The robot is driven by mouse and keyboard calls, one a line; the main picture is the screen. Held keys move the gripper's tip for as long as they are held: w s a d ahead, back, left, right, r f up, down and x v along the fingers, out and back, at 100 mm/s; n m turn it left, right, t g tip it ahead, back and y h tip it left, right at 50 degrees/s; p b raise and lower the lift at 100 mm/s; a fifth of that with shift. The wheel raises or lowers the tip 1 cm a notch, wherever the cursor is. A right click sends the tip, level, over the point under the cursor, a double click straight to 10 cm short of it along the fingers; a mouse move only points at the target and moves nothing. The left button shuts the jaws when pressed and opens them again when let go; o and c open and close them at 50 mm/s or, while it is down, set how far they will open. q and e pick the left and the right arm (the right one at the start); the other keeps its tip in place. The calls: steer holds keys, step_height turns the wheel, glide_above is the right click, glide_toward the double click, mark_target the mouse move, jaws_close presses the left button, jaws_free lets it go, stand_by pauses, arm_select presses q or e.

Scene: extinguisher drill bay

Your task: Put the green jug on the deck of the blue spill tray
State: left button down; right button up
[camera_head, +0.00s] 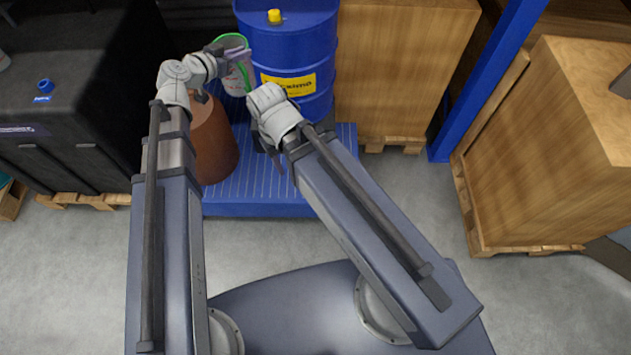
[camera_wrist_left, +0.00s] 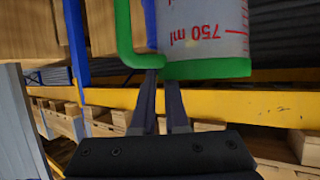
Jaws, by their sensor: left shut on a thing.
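The green jug (camera_head: 235,80), a translucent measuring jug with green trim and red markings, is in front of the blue drum in the head view. It also shows at the top of the left wrist view (camera_wrist_left: 205,40), its lettering upside down. My left gripper (camera_head: 238,54) is shut on the jug at its green handle; the fingers meet the handle in the left wrist view (camera_wrist_left: 160,78). The blue spill tray (camera_head: 262,190) has a ribbed deck, partly hidden by my arms. My right gripper (camera_head: 276,160) hangs over the tray; its jaw opening is unclear.
A blue drum (camera_head: 288,50) with a yellow label and a brown cylinder (camera_head: 213,145) stand on the tray. Black cabinets (camera_head: 50,110) are at left, wooden crates (camera_head: 402,70) behind and right, with a blue post (camera_head: 490,80) between. The tray's front deck shows bare.

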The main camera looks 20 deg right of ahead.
arm_select(q)
steer(key=s+d+f+b, duration=0.1)
steer(key=s+f+b, duration=0.2)
steer(key=f+b, duration=1.7)
steer(key=s+f+n+y+b, duration=0.1)
steer(key=s+f+b, duration=0.2)
steer(key=f+b, duration=1.8)
steer(key=s+d+f+b, duration=0.1)
steer(key=s+f+b, duration=0.2)
steer(key=f+b, duration=1.8)
steer(key=shift+s+d+f+n, duration=0.3)
steer(key=shift+f, duration=0.35)
arm_select(e)
step_height(320, 180, down, 62)
steer(key=shift+d, duration=0.2)
